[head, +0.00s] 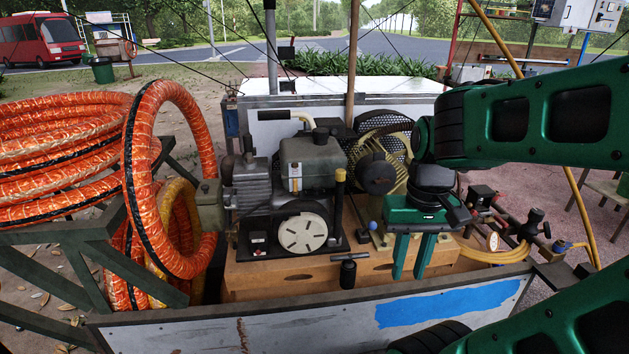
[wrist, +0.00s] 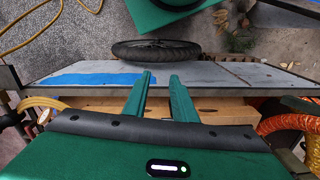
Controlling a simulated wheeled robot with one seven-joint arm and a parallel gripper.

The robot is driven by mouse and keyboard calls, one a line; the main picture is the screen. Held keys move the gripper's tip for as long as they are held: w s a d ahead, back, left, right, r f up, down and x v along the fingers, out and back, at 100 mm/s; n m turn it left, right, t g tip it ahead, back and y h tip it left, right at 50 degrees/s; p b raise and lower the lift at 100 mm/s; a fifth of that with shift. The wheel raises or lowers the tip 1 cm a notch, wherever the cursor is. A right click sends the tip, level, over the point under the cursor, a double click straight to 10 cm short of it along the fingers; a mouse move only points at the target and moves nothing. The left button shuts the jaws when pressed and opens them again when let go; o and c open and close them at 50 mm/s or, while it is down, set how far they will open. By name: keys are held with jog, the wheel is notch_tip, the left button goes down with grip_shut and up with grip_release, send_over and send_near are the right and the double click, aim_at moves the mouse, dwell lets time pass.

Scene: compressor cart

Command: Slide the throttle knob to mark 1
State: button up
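My gripper (head: 409,276) hangs fingers-down in front of the wooden box at the right of the engine. Its two green fingers are apart with nothing between them; the wrist view also shows the open fingertips (wrist: 160,75). A blue ball knob (head: 372,226) on a short stem stands left of the fingers. A black cylindrical knob (head: 348,272) sits at the box's front face, further left and below a dark bar. I cannot tell which of these is the throttle knob. No numbered mark is legible. The wrist view shows neither knob.
The engine (head: 312,165) stands left of my gripper on the wooden box (head: 270,277). The cart's front panel (head: 300,325), with a blue patch, rises in front. Orange hose coils (head: 60,150) fill the left. Valves and yellow hoses (head: 500,250) lie to the right.

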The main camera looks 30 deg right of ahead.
aim_at(316, 185)
jog(key=w+r+n+t, duration=0.1)
jog(key=w+r+n, duration=0.3)
jog(key=w, duration=0.5)
jog(key=w+r+n+t+y, duration=0.1)
jog(key=w+r+n+t, duration=0.15)
jog(key=w+r, duration=0.45)
jog(key=w+r+n+t, duration=0.1)
jog(key=w+r+n, duration=0.25)
jog(key=w, duration=0.75)
jog(key=shift+g, duration=0.25)
jog(key=x, duration=1.1)
jog(key=shift+c, duration=0.4)
jog(key=shift+r+y, duration=0.1)
jog(key=shift+y, duration=0.2)
grip_shut()
